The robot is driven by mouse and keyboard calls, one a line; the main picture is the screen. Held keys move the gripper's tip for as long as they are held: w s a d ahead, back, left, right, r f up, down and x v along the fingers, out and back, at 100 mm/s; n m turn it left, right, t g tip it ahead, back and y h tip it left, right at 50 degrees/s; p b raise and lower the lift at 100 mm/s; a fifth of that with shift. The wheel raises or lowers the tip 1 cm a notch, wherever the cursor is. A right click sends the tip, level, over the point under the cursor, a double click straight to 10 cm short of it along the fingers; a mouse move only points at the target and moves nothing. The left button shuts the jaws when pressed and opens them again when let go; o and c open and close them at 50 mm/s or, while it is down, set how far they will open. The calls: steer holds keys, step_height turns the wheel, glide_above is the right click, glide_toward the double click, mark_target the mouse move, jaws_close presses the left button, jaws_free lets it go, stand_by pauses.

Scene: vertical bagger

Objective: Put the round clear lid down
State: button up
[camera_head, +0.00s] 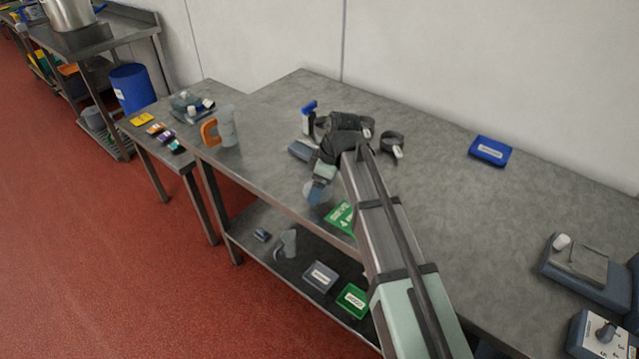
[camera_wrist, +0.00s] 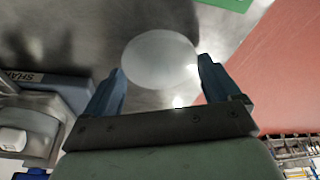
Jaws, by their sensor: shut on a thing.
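The round clear lid (camera_wrist: 160,60) sits between the two blue fingers of my gripper (camera_wrist: 163,88) in the wrist view. It looks like a pale, see-through disc. In the head view the lid (camera_head: 315,192) is a faint disc at the tips of my gripper (camera_head: 319,190), near the front edge of the steel table (camera_head: 430,180). My gripper is shut on the lid. I cannot tell how far the lid is above the table top.
A grey-blue box (camera_head: 300,151) and a blue-topped spray bottle (camera_head: 308,118) stand behind. A clear jug with an orange handle (camera_head: 226,127) stands left. The table's right-hand middle is clear up to a blue box (camera_head: 490,151).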

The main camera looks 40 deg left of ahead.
mark_target(331, 193)
steer(key=shift+f, duration=0.1)
steer(key=o, duration=0.8)
steer(key=shift+c, duration=0.2)
steer(key=v, duration=1.2)
